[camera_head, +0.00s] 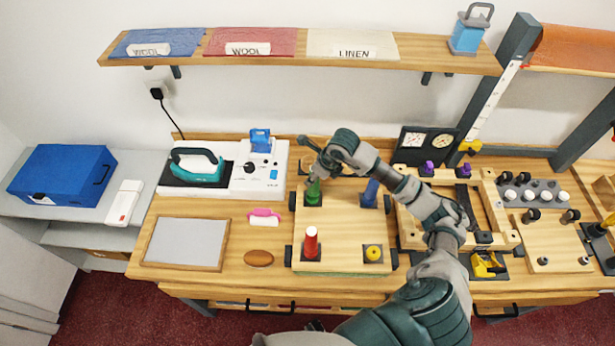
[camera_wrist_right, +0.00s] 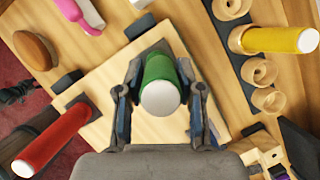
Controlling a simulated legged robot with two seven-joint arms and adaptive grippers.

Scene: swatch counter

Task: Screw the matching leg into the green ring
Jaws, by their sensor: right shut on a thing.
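My right gripper (camera_head: 315,184) is shut on the green leg (camera_head: 313,195) at the far left corner of a pale wooden board (camera_head: 342,222). In the right wrist view the green leg (camera_wrist_right: 160,85), with a white end, sits between both fingers (camera_wrist_right: 160,110). The green ring cannot be told apart under the leg, so I cannot tell how the leg sits in it. A red leg (camera_head: 311,243) stands at the near left corner and a blue leg (camera_head: 371,193) at the far right. A yellow ring (camera_head: 374,253) at the near right corner holds no leg.
A yellow leg (camera_wrist_right: 280,40) stands in a rack of wooden cups (camera_wrist_right: 265,72), seen in the right wrist view. An iron (camera_head: 196,164), a pink clip (camera_head: 264,216) and a brown oval (camera_head: 259,258) lie left of the board. A wooden frame (camera_head: 412,234) stands close on its right.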

